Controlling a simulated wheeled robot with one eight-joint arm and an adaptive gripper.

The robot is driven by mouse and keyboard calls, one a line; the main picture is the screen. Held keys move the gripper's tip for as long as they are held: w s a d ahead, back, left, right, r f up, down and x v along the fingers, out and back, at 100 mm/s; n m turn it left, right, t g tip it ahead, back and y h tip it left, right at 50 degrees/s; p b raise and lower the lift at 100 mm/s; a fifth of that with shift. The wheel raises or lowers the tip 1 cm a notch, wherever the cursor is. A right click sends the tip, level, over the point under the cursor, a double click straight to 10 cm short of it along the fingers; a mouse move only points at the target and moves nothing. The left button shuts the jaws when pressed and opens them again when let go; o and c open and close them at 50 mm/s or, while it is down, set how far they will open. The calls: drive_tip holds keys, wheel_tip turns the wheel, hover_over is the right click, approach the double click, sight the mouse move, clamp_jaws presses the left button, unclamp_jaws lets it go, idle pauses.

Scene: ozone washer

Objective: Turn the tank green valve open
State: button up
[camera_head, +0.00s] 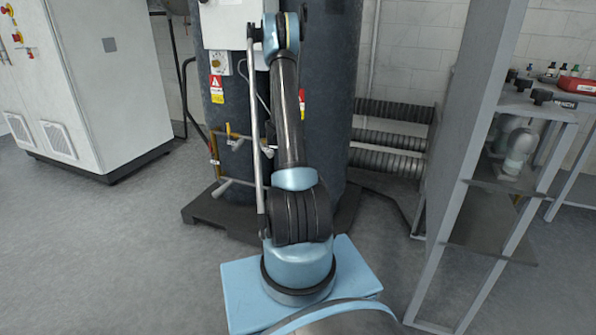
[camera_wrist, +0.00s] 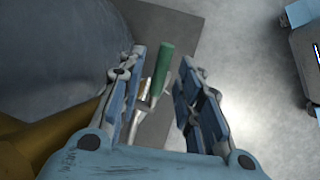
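The green valve handle (camera_wrist: 163,66) shows in the wrist view as a short, straight green bar on a metal valve stem (camera_wrist: 145,91). It stands between the two fingers of my gripper (camera_wrist: 162,57). My gripper is open, with a clear gap on the right of the handle and a narrower one on the left. I cannot tell whether the left finger touches the valve's metal part. In the head view the dark tank (camera_head: 330,75) stands behind my arm. The green handle and my gripper cannot be made out there.
A yellow-brown part (camera_wrist: 30,150) lies close at lower left in the wrist view. Thin pipes with yellow fittings (camera_head: 214,150) stand before the tank. A white cabinet (camera_head: 85,90) is at left, a metal-framed stand (camera_head: 470,170) at right. The floor at left (camera_head: 110,250) is clear.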

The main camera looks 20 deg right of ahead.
drive_tip(key=v, duration=1.2)
drive_tip(key=shift+f, duration=0.1)
